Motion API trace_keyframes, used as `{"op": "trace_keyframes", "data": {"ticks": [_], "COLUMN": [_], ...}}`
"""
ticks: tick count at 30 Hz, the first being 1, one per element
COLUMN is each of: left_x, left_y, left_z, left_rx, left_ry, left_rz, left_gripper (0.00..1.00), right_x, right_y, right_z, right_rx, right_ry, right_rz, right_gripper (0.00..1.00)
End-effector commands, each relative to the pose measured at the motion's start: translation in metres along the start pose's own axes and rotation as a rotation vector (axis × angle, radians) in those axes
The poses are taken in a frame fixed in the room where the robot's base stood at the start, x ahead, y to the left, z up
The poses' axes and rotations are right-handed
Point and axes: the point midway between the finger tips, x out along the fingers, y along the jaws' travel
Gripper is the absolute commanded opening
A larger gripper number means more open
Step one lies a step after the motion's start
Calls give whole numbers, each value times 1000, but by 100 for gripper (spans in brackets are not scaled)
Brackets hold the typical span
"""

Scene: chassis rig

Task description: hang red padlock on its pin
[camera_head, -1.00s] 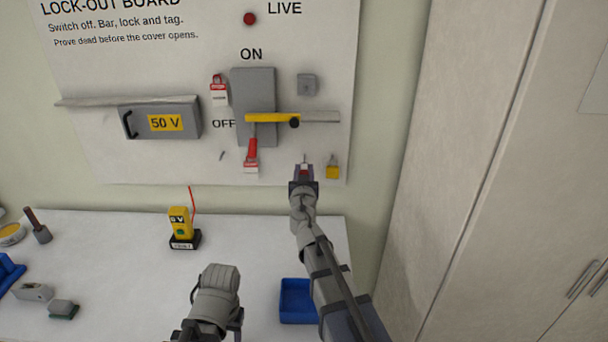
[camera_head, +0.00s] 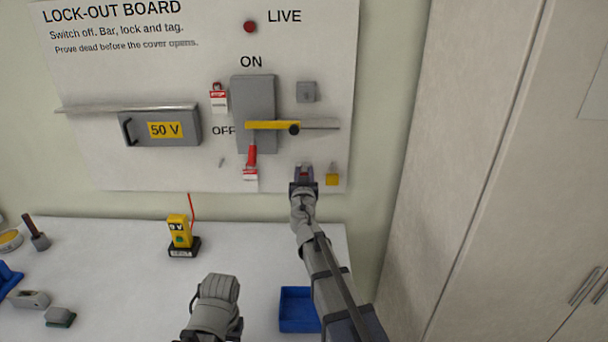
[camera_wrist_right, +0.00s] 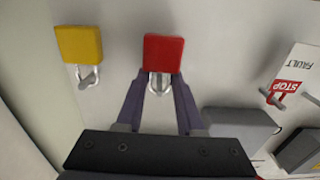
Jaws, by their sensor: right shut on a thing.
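The red padlock (camera_wrist_right: 163,53) is held at its metal shackle between the two fingertips of my right gripper (camera_wrist_right: 162,82) in the right wrist view. My left gripper's fingers are not in view; only a grey part of that arm shows at the bottom.
A yellow padlock (camera_head: 332,179) hangs close on the right, also seen in the wrist view (camera_wrist_right: 79,45). A yellow bar (camera_head: 272,125) crosses the grey switch (camera_head: 252,95). A blue tray (camera_head: 298,328) sits below on the bench.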

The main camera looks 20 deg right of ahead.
Motion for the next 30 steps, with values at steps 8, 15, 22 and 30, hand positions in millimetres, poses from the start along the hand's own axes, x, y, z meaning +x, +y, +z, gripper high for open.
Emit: {"op": "trace_keyframes", "data": {"ticks": [8, 15, 22, 30], "left_x": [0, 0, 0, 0], "left_y": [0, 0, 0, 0], "left_z": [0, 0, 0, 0], "left_rx": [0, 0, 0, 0], "left_ry": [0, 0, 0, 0], "left_rz": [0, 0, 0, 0], "left_gripper": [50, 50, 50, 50], "right_x": [0, 0, 0, -6], "right_y": [0, 0, 0, 0], "right_z": [0, 0, 0, 0], "right_rx": [0, 0, 0, 0], "right_ry": [0, 0, 0, 0], "right_rz": [0, 0, 0, 0], "right_gripper": [0, 59, 72, 72]}}
